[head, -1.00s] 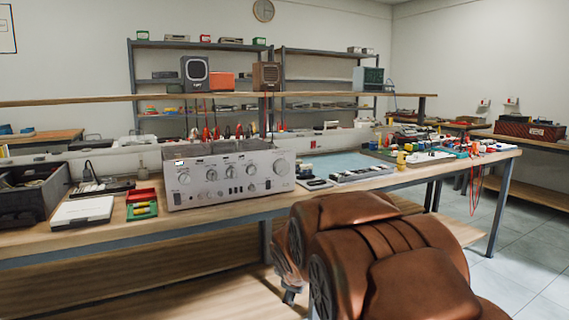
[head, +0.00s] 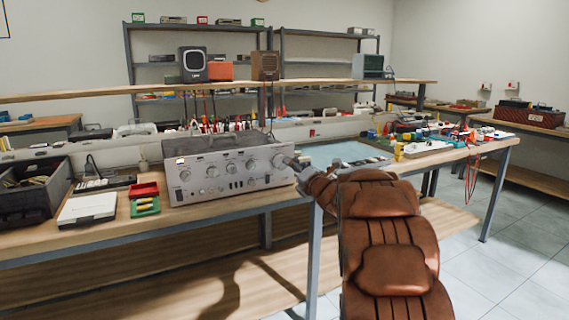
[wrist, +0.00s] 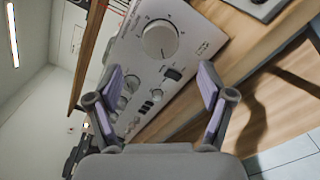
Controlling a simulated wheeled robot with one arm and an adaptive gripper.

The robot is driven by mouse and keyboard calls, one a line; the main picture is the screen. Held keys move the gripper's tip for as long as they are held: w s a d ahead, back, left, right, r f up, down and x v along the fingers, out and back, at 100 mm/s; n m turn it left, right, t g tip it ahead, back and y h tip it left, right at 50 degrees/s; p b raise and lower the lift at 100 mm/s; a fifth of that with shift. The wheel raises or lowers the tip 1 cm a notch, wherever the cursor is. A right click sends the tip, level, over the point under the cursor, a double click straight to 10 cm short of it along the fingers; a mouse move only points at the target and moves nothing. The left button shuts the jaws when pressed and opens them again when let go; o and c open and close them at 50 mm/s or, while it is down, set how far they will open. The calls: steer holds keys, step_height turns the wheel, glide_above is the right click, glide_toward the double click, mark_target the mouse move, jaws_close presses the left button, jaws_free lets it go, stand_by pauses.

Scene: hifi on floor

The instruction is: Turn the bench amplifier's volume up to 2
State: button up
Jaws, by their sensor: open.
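The bench amplifier (head: 228,172), a silver box with a row of knobs, stands on the workbench in the head view. A large round knob (head: 279,161) is at its right end. In the wrist view, the front panel (wrist: 195,22) is tilted and a large knob (wrist: 160,39) with marks around it sits beyond the fingertips. In the head view, my gripper (head: 298,166) is close to the amplifier's right end, partly hidden by my arm.
A green and red tray (head: 145,199), a white box (head: 87,207) and a dark bin (head: 30,187) stand left of the amplifier. A light blue mat (head: 335,152) lies to its right. Tools stand behind it. The floor at right is clear.

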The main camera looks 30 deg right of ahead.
mark_target(282, 163)
steer(key=shift+w+d, duration=0.15)
steer(key=shift+w, duration=1.75)
steer(key=shift+w+d, duration=0.15)
steer(key=shift+w, duration=1.75)
steer(key=c, duration=1.2)
